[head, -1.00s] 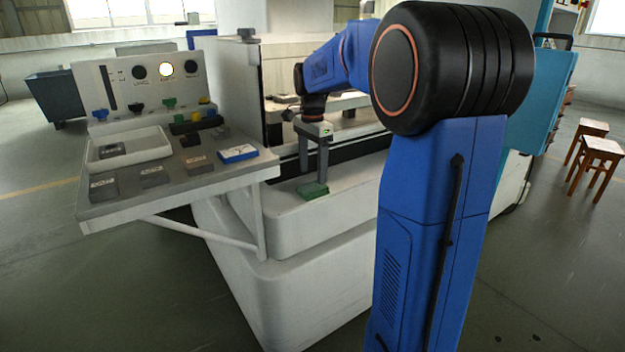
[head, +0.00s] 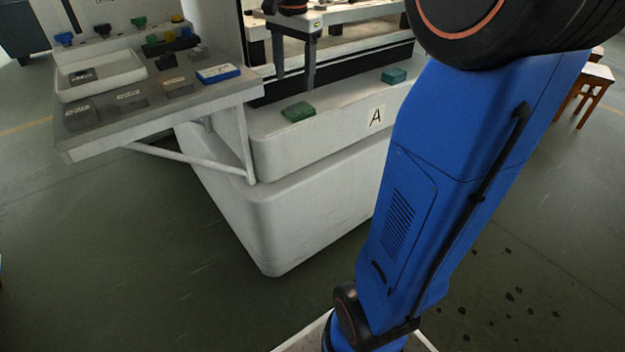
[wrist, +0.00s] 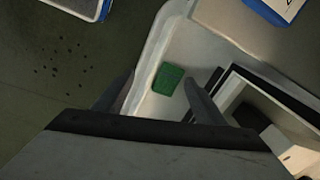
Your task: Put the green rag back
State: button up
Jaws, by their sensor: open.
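The green rag (head: 298,112) lies as a folded flat pad on the white front ledge (head: 335,122) of the machine, near its left end. My gripper (head: 295,78) is open and empty just above and behind the rag in the head view, with a small gap below the fingertips. In the wrist view the rag (wrist: 168,80) shows between the two spread fingers (wrist: 160,84), nearer the right one. A similar teal pad (head: 394,76) lies farther right on the ledge, beside a label "A" (head: 377,116).
A grey side shelf (head: 150,118) at left holds a white tray (head: 98,76), several labelled grey blocks and a blue-and-white box (head: 218,73). A control panel with coloured knobs stands behind it. Wooden stools (head: 594,88) stand at right. The front floor is open.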

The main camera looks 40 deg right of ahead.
jog(key=s+a+f+n+t, duration=0.1)
jog(key=s+a+f+n, duration=0.3)
jog(key=s, duration=0.4)
jog(key=s+a+f+n+t, duration=0.1)
jog(key=s+a+f+n, duration=0.2)
jog(key=s+f+n, duration=0.2)
jog(key=s+a+f+n+t, duration=0.2)
jog(key=s+a+f+n, duration=0.2)
jog(key=s, duration=0.8)
jog(key=shift+a+f+n, duration=0.3)
jog(key=shift+f+n, duration=0.3)
jog(key=shift+n, duration=0.2)
